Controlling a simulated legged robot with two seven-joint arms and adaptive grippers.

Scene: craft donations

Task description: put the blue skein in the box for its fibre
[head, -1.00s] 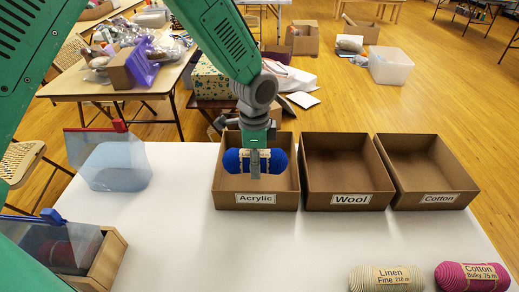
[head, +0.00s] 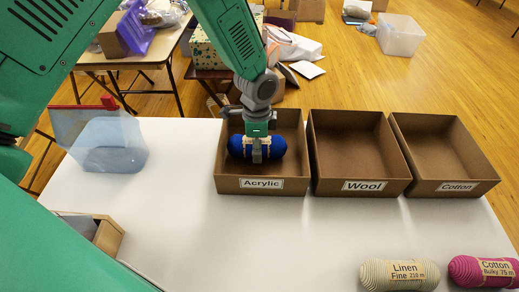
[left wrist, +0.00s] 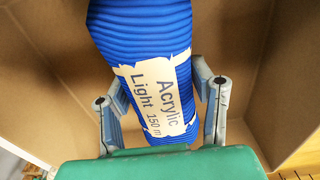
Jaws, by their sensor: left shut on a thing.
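The blue skein (head: 275,147) is inside the cardboard box labelled Acrylic (head: 230,185). My left gripper (head: 257,155) is shut on it from above, around its middle. In the left wrist view the skein (left wrist: 145,35) has a label reading "Acrylic Light 150 m", with a finger on each side and the box's brown walls around it. I cannot tell whether the skein touches the box floor. The boxes labelled Wool (head: 335,187) and Cotton (head: 440,188) stand to the right and look empty. My right gripper is not in view.
A cream Linen skein (head: 400,274) and a magenta Cotton skein (head: 484,271) lie at the front right of the white table (head: 220,240). The table's middle is clear.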

